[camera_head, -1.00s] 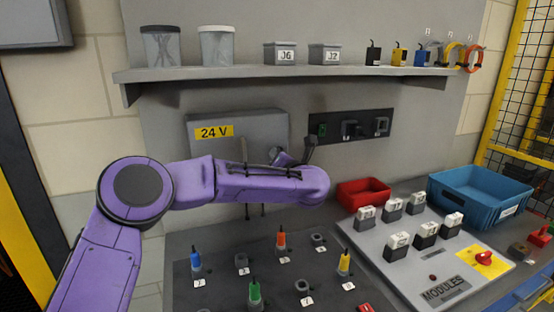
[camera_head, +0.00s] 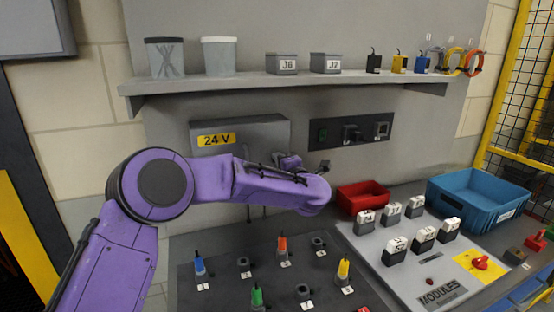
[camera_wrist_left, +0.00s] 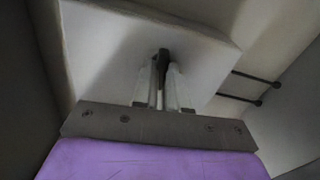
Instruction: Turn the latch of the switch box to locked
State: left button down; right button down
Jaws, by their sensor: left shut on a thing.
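The switch box (camera_head: 268,131) is a grey box with a yellow "24 V" label, on the wall behind my left arm in the head view. Its grey face (camera_wrist_left: 100,50) fills much of the left wrist view. There my left gripper (camera_wrist_left: 163,80) is shut on the dark latch (camera_wrist_left: 163,57), which stands between the two pale fingers. In the head view my forearm and wrist cover the box's lower part, the latch and the fingertips. I cannot tell whether the latch is at locked. My right gripper is not in view.
A shelf (camera_head: 300,80) with cups and small boxes runs above. A dark socket panel (camera_head: 350,132) is right of the box. A red bin (camera_head: 363,196), a blue crate (camera_head: 475,199), a module board (camera_head: 380,272) and a pegged dark board (camera_head: 225,290) lie below.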

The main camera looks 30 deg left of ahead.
pick_arm(q)
jog(key=shift+d+f+m, duration=0.1)
jog(key=shift+d+m, duration=0.2)
jog(key=shift+m, duration=0.3)
jog(key=c, duration=1.3)
grip_release()
jog(key=shift+c, duration=0.2)
jog(key=shift+o, duration=0.9)
jog(key=shift+w+d, duration=0.1)
jog(key=shift+d, duration=0.25)
jog(key=b+v, duration=0.3)
jog(key=v, duration=0.7)
jog(key=shift+s, duration=0.2)
jog(key=shift+d, duration=0.2)
